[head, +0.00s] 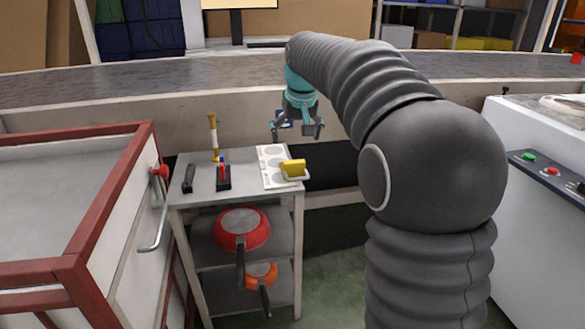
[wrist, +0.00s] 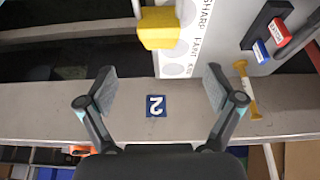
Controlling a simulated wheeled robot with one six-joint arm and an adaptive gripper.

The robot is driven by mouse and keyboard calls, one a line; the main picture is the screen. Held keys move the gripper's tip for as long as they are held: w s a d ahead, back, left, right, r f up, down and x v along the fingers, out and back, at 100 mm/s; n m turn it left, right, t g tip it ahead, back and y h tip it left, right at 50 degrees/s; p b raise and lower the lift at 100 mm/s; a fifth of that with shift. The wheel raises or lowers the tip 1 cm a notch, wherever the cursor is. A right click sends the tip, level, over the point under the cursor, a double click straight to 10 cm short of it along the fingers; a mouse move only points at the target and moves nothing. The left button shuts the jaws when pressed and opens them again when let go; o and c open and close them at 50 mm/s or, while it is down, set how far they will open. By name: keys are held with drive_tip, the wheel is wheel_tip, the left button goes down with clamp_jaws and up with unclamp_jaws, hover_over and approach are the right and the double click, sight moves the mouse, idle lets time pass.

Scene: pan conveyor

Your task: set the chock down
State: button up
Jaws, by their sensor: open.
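My gripper (head: 298,136) is open, above and behind the far edge of the small side table (head: 235,192). In the wrist view its two fingers (wrist: 151,88) are spread wide with nothing held between them. Below them is the pale ledge (wrist: 50,118) of the conveyor, with a blue plate marked 2 (wrist: 156,105). No thing can be told for sure as the chock. A dark elongated piece (head: 188,178) lies at the left of the tabletop. A black base with a red lever (head: 223,172) stands beside it, its red and blue parts labelled in the wrist view (wrist: 266,25).
Red (head: 242,228) and orange (head: 261,274) pans are on lower shelves. A red-framed cart (head: 70,269) is left.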

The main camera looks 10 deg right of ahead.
sight(292, 162)
drive_tip(key=b+x, duration=0.1)
drive_tip(key=x, duration=1)
drive_tip(key=shift+w, duration=0.2)
drive_tip(key=c, duration=1.6)
